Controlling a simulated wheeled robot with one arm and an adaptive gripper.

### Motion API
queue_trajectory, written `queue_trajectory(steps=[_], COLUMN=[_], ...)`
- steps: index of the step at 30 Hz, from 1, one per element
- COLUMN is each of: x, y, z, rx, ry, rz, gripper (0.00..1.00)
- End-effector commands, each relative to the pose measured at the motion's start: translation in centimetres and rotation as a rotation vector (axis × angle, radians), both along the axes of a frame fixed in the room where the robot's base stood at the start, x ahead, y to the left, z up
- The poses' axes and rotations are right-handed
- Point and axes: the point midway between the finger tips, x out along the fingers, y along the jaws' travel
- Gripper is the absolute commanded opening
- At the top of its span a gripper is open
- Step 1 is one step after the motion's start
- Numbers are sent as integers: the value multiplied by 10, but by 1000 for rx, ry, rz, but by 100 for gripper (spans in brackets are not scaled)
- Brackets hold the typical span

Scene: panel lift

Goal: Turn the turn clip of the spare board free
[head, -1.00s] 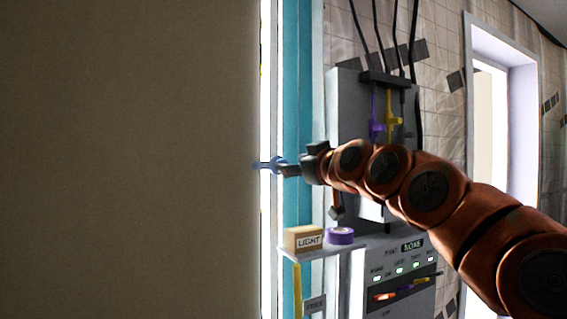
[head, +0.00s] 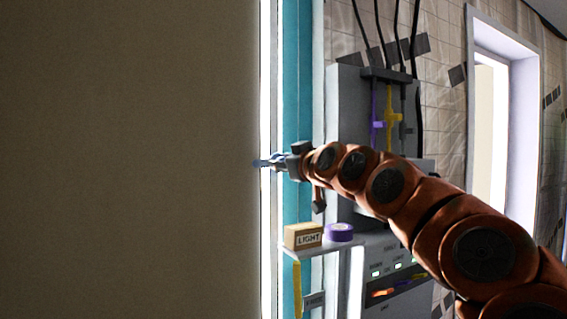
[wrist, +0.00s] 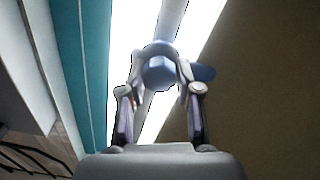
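The blue turn clip (head: 262,163) sits at the edge of a large brown board (head: 130,160) in the head view. In the wrist view the clip's round hub (wrist: 160,72) shows between my fingertips, and a blue wing (wrist: 204,73) reaches right over the board's edge. My gripper (head: 278,162) is at the clip, its fingers apart on either side of the hub in the wrist view (wrist: 161,82). I see no clear grip on the clip; contact at the tips is hard to make out.
A teal upright (head: 297,100) stands beside the bright gap. Below my gripper is a shelf (head: 325,247) with a box marked LIGHT (head: 303,235) and a purple roll (head: 339,232). A grey cabinet (head: 345,110) with cables and a doorway (head: 503,120) are at the right.

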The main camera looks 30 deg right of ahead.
Motion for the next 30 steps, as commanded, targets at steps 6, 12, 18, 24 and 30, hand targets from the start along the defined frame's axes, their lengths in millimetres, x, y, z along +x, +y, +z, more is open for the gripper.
queue_trajectory(steps=[6,12,18,24,30], x=[0,0,0,1,0], y=[0,0,0,0,-2], z=[0,0,-2,-4,-4], rx=[0,1,35,137,306], ry=[0,0,-2,-11,-26], rz=[0,0,0,-1,-1], gripper=[7,0,0,0,0])
